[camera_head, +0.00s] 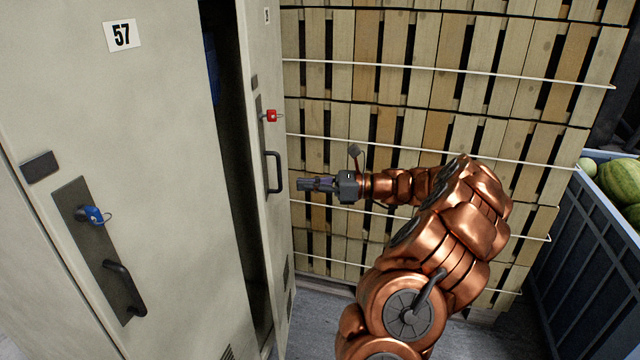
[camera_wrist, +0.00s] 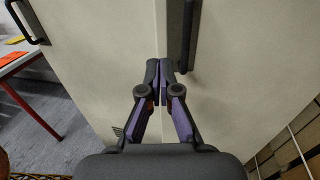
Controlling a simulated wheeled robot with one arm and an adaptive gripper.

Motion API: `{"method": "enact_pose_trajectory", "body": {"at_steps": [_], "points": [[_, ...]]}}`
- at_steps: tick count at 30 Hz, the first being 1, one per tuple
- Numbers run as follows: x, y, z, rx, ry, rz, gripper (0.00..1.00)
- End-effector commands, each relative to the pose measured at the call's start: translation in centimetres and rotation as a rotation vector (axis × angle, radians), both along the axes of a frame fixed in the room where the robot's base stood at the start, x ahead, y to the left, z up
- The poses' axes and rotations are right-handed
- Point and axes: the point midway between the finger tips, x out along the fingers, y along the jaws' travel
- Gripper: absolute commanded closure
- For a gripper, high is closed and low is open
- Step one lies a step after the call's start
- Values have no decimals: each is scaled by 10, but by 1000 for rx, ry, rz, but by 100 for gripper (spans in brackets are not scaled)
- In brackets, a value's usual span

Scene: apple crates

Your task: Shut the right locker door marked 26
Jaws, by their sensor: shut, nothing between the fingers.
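The right locker door (camera_head: 262,60) stands ajar, seen at a steep angle in the head view, with a dark gap on its left. Its number plate (camera_head: 267,15) is too small to read. It has a black bar handle (camera_head: 274,172) and a red-tagged key (camera_head: 271,116). My gripper (camera_head: 301,184) is shut and empty, just right of the handle, its fingers pointing left toward the door. In the wrist view the closed fingertips (camera_wrist: 162,68) are in front of pale panels, below and left of the handle (camera_wrist: 187,35). Whether they touch the door, I cannot tell.
The locker door marked 57 (camera_head: 150,130) is at the left, with a blue-tagged key (camera_head: 92,215) and black handle (camera_head: 124,288). Stacked wooden crates (camera_head: 430,85) stand behind my arm. A blue-grey bin (camera_head: 580,260) with melons is at the right. A red-legged table (camera_wrist: 30,65) shows in the wrist view.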

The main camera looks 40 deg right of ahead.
Motion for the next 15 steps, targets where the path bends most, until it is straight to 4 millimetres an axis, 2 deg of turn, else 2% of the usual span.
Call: {"method": "enact_pose_trajectory", "body": {"at_steps": [7,15], "points": [[31,32,0,2,1,5,100],[54,53,0,-2,1,2,100]]}}
